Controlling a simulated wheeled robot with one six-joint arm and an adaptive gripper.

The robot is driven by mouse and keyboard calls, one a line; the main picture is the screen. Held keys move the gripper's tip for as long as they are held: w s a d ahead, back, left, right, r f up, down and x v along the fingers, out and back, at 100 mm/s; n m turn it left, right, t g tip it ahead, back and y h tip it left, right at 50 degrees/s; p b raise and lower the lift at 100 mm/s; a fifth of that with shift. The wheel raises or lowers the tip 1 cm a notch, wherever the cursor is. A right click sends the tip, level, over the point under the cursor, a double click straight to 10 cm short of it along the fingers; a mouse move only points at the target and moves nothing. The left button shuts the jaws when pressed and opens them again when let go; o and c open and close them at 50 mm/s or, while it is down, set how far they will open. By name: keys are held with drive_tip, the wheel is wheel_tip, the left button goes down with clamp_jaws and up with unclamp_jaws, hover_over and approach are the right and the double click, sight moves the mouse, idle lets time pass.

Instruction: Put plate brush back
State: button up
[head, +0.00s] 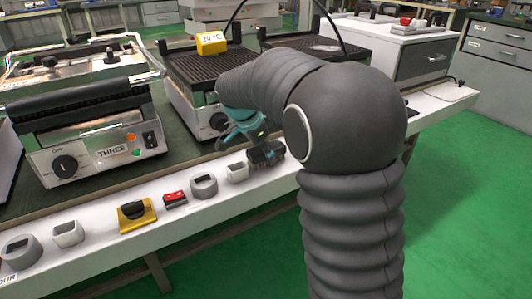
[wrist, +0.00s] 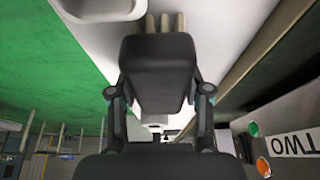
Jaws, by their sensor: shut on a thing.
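The plate brush (head: 266,153) has a dark block body and is held at the end of my gripper (head: 255,138), over or on the white front ledge (head: 190,218). In the wrist view my gripper (wrist: 158,92) has its two fingers on either side of the brush's dark body (wrist: 158,62). Tan bristles stick out beyond the body, near the white surface. I cannot tell whether the brush touches the ledge. A small white square holder (head: 237,173) stands just left of the brush in the head view. My arm hides part of the ledge to the right.
On the ledge stand a grey ring holder (head: 204,186), a red item (head: 175,199), a yellow scraper-like tool (head: 137,215), another white holder (head: 68,233) and a grey holder (head: 20,250). Behind are grills, one labelled THREE (head: 95,140). Green floor is open on the right.

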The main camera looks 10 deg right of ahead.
drive_tip(key=shift+f, duration=0.2)
drive_tip(key=o, duration=1.1)
drive_tip(key=shift+r, duration=0.1)
